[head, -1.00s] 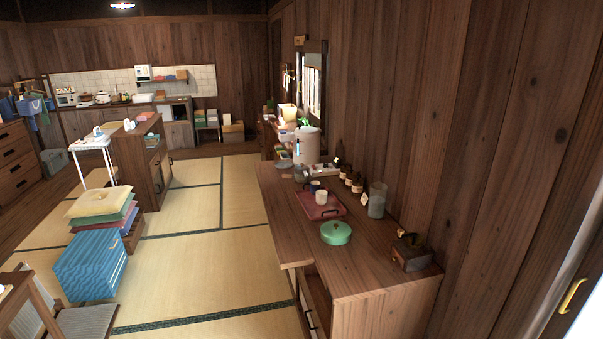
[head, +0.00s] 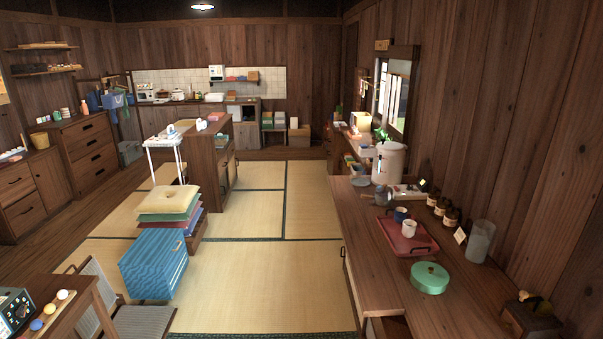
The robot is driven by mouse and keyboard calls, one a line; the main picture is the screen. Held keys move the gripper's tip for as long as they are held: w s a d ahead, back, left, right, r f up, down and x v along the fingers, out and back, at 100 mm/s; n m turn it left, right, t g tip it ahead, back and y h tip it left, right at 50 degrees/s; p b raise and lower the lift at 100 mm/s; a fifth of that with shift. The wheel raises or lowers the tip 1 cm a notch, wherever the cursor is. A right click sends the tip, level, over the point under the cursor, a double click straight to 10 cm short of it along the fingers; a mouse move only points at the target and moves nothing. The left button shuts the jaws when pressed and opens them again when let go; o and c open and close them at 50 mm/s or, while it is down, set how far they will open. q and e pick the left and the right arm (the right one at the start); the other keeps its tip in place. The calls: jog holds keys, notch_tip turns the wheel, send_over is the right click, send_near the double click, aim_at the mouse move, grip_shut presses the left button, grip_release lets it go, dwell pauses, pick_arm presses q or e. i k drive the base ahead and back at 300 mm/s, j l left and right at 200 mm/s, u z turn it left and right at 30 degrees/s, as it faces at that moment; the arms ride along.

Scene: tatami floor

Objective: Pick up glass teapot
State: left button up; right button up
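A small greyish, see-through vessel (head: 383,196) stands on the wooden counter (head: 372,228) at the right, behind the red tray. It may be the glass teapot, but it is too small to tell for sure. A taller clear glass container (head: 479,241) stands near the wall on the same counter; I see no spout on it. Neither of my grippers is in view.
On the counter are a red tray (head: 393,241) with two cups, a green lidded pot (head: 429,278), several brown jars (head: 451,217) and a white cylindrical container (head: 389,164). Stacked cushions (head: 168,203) stand left of open tatami (head: 270,275).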

aim_at(382, 201)
jog(key=i+j, duration=0.15)
jog(key=i, duration=0.3)
jog(key=i+j+u, duration=0.1)
jog(key=i, duration=0.4)
jog(key=i+j, duration=0.2)
jog(key=i, duration=0.25)
jog(key=i+z, duration=0.25)
jog(key=i, duration=0.2)
jog(key=i+j+z, duration=0.25)
jog(key=i, duration=0.2)
jog(key=i+j+z, duration=0.1)
jog(key=i+z, duration=0.2)
jog(key=i, duration=0.15)
jog(key=i+z, duration=0.25)
jog(key=z, duration=0.15)
jog(key=i+j+z, duration=0.15)
jog(key=z, duration=0.3)
jog(key=i+j+z, duration=0.2)
jog(key=z, duration=0.2)
jog(key=i+j+z, duration=0.4)
jog(key=k+l, duration=0.1)
